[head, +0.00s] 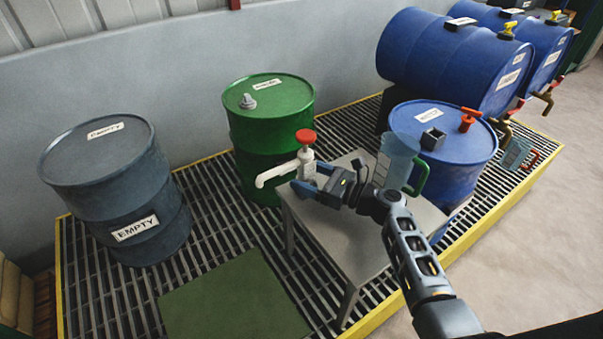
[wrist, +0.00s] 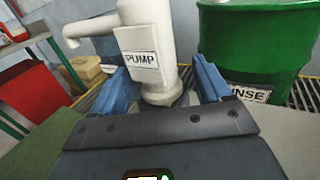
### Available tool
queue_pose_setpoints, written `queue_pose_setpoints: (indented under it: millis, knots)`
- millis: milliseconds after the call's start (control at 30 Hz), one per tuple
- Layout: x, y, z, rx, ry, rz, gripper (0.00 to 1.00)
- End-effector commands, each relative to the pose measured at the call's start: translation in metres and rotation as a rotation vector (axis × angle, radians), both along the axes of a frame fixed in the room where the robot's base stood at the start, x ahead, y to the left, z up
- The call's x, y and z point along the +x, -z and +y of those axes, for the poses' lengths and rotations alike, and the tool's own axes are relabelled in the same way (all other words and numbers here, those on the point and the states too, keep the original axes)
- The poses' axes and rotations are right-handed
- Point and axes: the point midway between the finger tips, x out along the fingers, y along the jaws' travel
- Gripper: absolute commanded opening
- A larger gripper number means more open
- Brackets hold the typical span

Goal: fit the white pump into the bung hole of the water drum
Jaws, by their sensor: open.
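The white pump (head: 304,162) stands upright on a small grey table, with a red knob on top and its spout pointing left. In the wrist view the pump (wrist: 150,45), labelled PUMP, is between the two blue fingers. My gripper (head: 318,188) is open around the pump's body, with visible gaps beside it; the wrist view shows these fingers (wrist: 160,85) too. An upright blue drum (head: 462,170) stands behind the table to the right, with a dark cube and a red fitting on its lid. Its label is too small to read, and no open bung hole is clear.
A clear jug (head: 397,160) with a green handle stands on the table (head: 345,245) between my gripper and the blue drum. A green drum (head: 268,110) is behind the pump. A grey EMPTY drum (head: 115,190) stands left. Blue drums (head: 450,60) lie at the back right.

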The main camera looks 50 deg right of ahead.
Motion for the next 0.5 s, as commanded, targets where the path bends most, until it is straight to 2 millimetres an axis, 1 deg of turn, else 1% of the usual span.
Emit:
queue_pose_setpoints:
  millis: [33, 100, 200, 433, 500]
  knots:
    - [0.009, -0.005, 0.002, -0.001, -0.002, -0.002, 0.77]
    - [0.019, -0.003, 0.004, 0.001, -0.002, -0.001, 0.77]
    - [0.029, -0.003, 0.006, 0.001, -0.001, -0.001, 0.77]
    - [0.031, -0.002, 0.006, 0.000, 0.000, 0.000, 0.77]
    - [0.030, -0.002, 0.006, 0.000, 0.000, 0.000, 0.71]
